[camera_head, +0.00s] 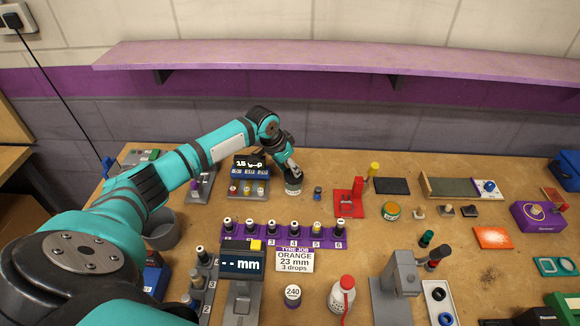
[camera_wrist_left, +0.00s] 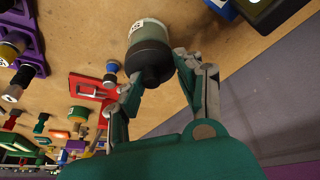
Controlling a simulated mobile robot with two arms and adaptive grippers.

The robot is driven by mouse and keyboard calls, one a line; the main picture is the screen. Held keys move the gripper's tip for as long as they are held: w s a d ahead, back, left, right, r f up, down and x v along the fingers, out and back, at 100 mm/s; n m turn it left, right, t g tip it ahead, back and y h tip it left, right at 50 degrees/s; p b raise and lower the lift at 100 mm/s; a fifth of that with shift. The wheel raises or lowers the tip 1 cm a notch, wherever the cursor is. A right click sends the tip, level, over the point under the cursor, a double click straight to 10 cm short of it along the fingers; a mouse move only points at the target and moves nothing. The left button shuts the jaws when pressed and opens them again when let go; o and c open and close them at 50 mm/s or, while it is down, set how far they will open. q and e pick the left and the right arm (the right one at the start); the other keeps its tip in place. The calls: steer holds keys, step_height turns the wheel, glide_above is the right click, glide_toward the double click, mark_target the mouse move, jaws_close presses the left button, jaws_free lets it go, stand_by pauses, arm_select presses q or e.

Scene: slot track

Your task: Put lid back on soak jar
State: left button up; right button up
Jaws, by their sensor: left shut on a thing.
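The soak jar (camera_head: 293,188) is a small pale jar with a label, standing on the bench beneath my left gripper (camera_head: 288,167). In the left wrist view the jar (camera_wrist_left: 147,30) shows with the dark lid (camera_wrist_left: 149,58) at its mouth. The lid has a narrower black knob. My left gripper (camera_wrist_left: 158,72) has its fingers on both sides of this knob and is shut on the lid. The lid is in line with the jar and looks to touch it; I cannot tell if it is fully seated. My right gripper is out of view.
A device with a display (camera_head: 248,177) stands close left of the jar. A small blue-topped bottle (camera_head: 318,193) and a red stand (camera_head: 347,204) are to its right. A purple rack (camera_head: 262,233) of several bottles lies in front. A purple shelf (camera_head: 330,56) hangs above.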

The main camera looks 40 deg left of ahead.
arm_select(q)
steer(key=shift+p, duration=0.4)
steer(key=shift+f+p, duration=0.15)
steer(key=shift+p, duration=0.15)
stand_by(0.8)
stand_by(0.4)
steer(key=shift+p, duration=0.3)
stand_by(0.6)
steer(key=o, duration=1.5)
steer(key=shift+o, duration=0.2)
steer(key=shift+r+p, duration=3.55)
steer(key=shift+p, duration=0.05)
